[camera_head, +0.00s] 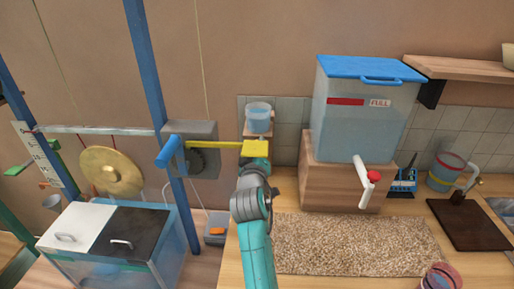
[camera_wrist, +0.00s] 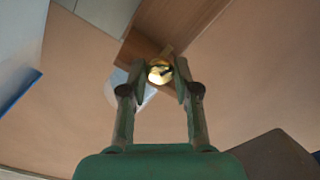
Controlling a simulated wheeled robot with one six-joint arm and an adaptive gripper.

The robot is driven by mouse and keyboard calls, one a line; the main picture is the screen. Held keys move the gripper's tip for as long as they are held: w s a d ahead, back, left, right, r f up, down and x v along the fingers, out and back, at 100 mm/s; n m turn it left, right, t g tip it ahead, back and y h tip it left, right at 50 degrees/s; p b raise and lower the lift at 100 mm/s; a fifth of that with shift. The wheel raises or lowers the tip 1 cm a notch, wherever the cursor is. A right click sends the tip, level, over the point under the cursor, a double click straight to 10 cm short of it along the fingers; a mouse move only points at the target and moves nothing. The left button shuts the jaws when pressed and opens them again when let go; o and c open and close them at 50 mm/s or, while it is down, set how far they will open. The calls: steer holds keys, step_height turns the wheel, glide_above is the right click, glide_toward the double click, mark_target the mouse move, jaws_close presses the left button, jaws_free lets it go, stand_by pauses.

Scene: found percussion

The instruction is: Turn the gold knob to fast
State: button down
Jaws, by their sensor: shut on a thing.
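The gold knob (camera_wrist: 159,71) shows in the wrist view, round and shiny, with a dark mark on its face and a narrow gold piece sticking out at its upper right. My gripper (camera_wrist: 160,76) has its two green fingers on either side of the knob and is shut on it. In the head view my gripper (camera_head: 256,166) is at the end of my teal arm, just below a yellow block. The knob cannot be made out there. I see no "fast" label in either view.
A clear blue cup (camera_head: 259,115) stands behind. A lidded water tank (camera_head: 355,120) with a tap is at right. A gold gong (camera_head: 110,172) hangs at left.

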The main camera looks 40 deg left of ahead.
steer(key=shift+n, duration=2.2)
steer(key=c, duration=0.9)
jaws_free()
steer(key=shift+o, duration=0.2)
steer(key=shift+s, duration=0.15)
steer(key=v, duration=1.1)
steer(key=shift+s+d, duration=0.2)
steer(key=shift+s, duration=0.15)
